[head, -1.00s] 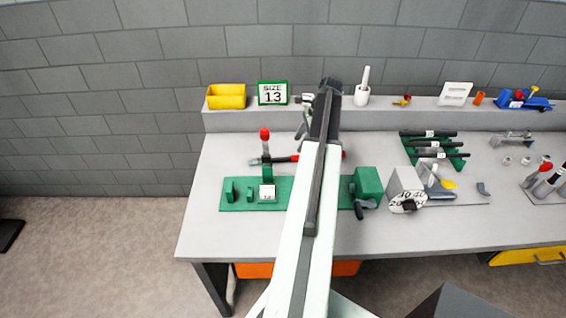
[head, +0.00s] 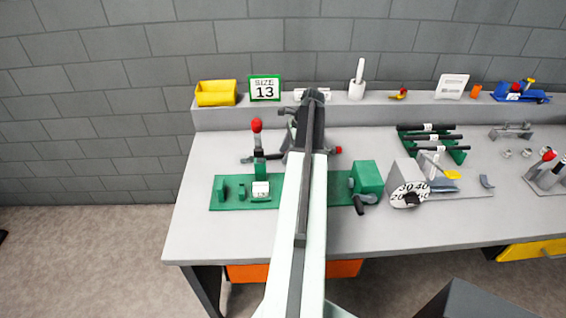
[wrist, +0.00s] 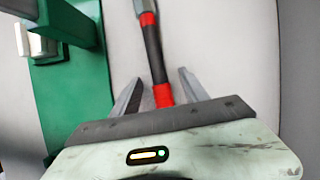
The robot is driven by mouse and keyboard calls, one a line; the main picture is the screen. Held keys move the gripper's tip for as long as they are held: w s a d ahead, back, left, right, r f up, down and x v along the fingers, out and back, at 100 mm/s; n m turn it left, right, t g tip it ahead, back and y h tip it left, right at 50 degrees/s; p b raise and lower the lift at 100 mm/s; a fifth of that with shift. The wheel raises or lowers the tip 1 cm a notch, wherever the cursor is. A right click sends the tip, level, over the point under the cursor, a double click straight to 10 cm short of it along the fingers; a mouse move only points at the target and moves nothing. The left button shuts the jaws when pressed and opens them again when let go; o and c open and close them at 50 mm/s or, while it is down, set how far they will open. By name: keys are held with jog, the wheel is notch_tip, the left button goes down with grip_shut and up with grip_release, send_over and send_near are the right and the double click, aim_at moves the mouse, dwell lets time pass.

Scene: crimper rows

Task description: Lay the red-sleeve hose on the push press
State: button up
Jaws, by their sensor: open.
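The red-sleeve hose (wrist: 153,50) is black with red bands and a metal end, lying on the bench behind the push press. In the head view its left part (head: 269,157) and a red bit at the right (head: 338,150) show; my arm hides its middle. The push press has a green base (head: 230,203), a red-knobbed lever, and a green block at its right end. My gripper (wrist: 160,90) is open, its fingers on either side of the hose near a red band. Whether they touch it is unclear. The press's green edge is left of my gripper in the wrist view.
A dial unit (head: 409,194) stands right of the press. Behind it is a green rack (head: 462,157) with several black hoses. A back shelf holds a yellow bin (head: 216,93), a size 13 sign (head: 265,88) and a white cup (head: 357,90). The front left bench is clear.

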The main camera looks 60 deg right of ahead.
grip_shut()
dwell(1.4)
